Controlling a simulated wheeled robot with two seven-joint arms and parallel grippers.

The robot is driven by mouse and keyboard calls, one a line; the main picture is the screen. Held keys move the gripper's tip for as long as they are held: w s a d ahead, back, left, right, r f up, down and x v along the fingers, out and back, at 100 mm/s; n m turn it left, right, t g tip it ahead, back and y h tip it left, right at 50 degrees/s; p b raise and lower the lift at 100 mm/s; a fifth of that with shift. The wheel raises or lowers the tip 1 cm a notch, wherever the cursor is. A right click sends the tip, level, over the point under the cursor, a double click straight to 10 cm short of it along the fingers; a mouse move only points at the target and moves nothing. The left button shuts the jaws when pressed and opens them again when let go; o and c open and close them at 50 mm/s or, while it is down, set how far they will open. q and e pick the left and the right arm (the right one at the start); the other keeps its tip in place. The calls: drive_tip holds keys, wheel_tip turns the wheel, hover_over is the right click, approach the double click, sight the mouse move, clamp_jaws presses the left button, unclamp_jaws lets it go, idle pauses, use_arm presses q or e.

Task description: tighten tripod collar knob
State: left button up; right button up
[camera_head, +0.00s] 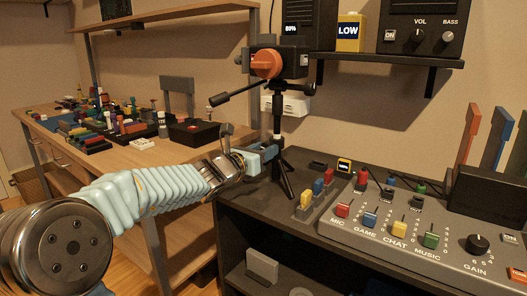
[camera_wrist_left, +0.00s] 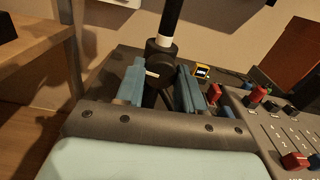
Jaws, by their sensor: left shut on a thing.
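A black tripod (camera_head: 278,122) stands at the left end of the dark desk, with a camera-like box and a large orange dial on its head. In the left wrist view, the round black collar knob (camera_wrist_left: 161,64) has a white line mark on it and sits on the tripod's column. My left gripper (camera_head: 268,155) reaches in from the left at collar height. Its two blue-grey fingers (camera_wrist_left: 163,88) are shut on the knob, one on each side. In the head view the gripper hides most of the knob. My right gripper is not in view.
A grey mixer (camera_head: 420,235) with coloured sliders lies right of the tripod. A black shelf (camera_head: 380,58) with speakers and a yellow-blue LOW box (camera_head: 348,32) hangs behind. The tripod's handles (camera_head: 235,93) stick out above my gripper. A wooden table (camera_head: 150,160) with small parts stands left.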

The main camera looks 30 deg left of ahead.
use_arm(q)
drive_tip(key=m+b, duration=1.2)
drive_tip(key=m, duration=0.3)
drive_tip(key=shift+a+b, duration=0.1)
drive_tip(key=shift+b, duration=0.2)
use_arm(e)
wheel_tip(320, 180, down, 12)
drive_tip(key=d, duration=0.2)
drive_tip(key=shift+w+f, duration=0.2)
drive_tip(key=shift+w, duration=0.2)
use_arm(q)
drive_tip(key=shift+m, duration=0.4)
drive_tip(key=o, duration=1)
drive_tip(key=shift+o, duration=0.2)
